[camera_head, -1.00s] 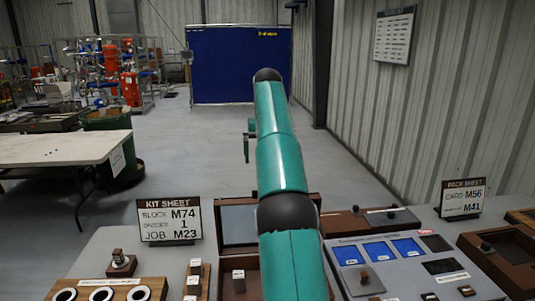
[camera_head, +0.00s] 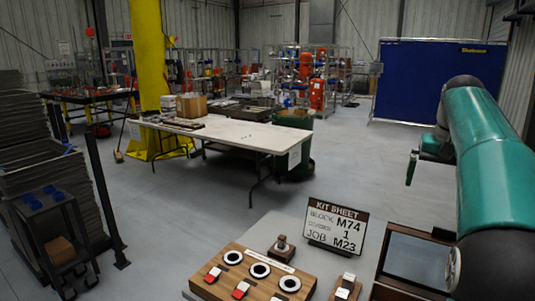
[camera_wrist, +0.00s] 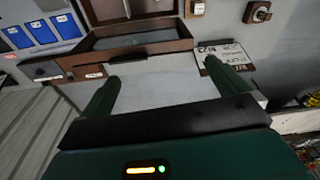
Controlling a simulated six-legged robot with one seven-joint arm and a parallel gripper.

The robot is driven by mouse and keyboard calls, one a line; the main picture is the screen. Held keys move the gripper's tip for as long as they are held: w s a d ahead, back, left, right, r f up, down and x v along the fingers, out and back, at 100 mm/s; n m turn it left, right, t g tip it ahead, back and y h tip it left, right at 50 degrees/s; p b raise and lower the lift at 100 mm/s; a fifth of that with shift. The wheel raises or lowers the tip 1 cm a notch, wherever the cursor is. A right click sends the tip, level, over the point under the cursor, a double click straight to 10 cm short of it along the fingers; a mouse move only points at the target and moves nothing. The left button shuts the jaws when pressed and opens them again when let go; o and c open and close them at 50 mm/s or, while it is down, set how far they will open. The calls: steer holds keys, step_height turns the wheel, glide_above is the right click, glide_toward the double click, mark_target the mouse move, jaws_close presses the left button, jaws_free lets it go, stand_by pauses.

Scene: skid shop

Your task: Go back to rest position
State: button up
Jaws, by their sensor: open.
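My teal arm reaches up and forward at the right of the head view. My gripper (camera_head: 411,168) shows small, partly hidden behind the arm. In the wrist view my gripper (camera_wrist: 162,72) has its two green fingers wide apart, with nothing between them. Beyond the fingers, the wrist view shows a dark tray with a brown rim (camera_wrist: 150,47) on the bench and the kit sheet sign (camera_wrist: 222,58), partly covered by a finger.
The kit sheet sign (camera_head: 335,226) stands on the grey bench behind a wooden block with white rings (camera_head: 254,273). A white table (camera_head: 235,132), a yellow column (camera_head: 148,60) and a dark rack (camera_head: 45,215) stand left. A blue screen (camera_head: 425,83) stands behind. Grey floor is free between.

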steer(key=s+a+f+n+t, duration=0.1)
steer(key=s+a, duration=0.4)
steer(key=a, duration=0.3)
steer(key=s+a+f+n+t, duration=0.1)
steer(key=s+a+f+n, duration=0.1)
steer(key=s+a, duration=0.5)
steer(key=s+a+f+n+t, duration=0.2)
steer(key=s+a+f, duration=1)
steer(key=s+f, duration=0.1)
steer(key=shift+a+f+n, duration=0.15)
steer(key=shift+f+n, duration=0.15)
steer(key=shift+f, duration=0.05)
